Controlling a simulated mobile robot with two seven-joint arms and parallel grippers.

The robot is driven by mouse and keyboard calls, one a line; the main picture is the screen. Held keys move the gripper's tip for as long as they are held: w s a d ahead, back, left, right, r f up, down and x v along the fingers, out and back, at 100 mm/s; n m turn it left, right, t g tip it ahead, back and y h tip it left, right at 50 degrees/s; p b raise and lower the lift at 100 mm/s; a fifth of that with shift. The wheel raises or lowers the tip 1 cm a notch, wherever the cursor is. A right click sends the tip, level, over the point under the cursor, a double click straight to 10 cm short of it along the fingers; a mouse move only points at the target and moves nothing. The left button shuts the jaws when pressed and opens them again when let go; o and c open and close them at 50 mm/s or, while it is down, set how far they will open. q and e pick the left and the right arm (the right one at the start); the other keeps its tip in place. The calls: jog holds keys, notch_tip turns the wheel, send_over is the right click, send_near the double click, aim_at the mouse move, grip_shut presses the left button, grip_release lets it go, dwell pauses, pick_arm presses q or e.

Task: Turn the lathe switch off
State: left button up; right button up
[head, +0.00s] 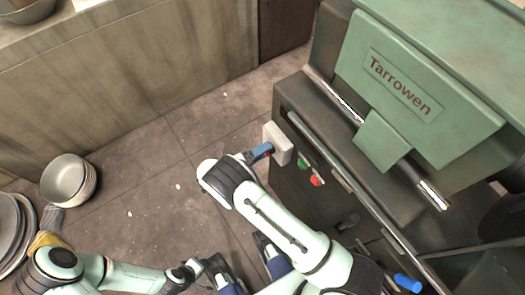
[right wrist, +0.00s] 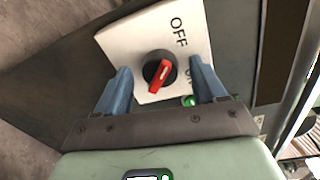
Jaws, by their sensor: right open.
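The lathe switch is a pale box (head: 280,143) on the front of the green and dark lathe (head: 430,75). In the right wrist view its white plate (right wrist: 120,42) bears "OFF" at the upper right and a second label partly hidden by a finger. A red knob (right wrist: 160,73) on a round black base is tilted, its upper end leaning right; which label it marks I cannot tell. My right gripper (right wrist: 160,68) is open, a blue finger either side of the knob with gaps. In the head view the right gripper (head: 262,152) is at the box.
A green button (head: 302,163) and a red button (head: 316,180) sit beside the switch. Metal bowls (head: 65,178) and stacked dishes (head: 12,225) are at the left. A counter (head: 110,75) runs along the back. Tiled floor (head: 150,150) between is largely clear.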

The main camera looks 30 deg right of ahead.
jog(key=s+a, duration=0.1)
jog(key=a, duration=1.2)
jog(key=shift+r, duration=0.45)
jog(key=shift+r, duration=0.1)
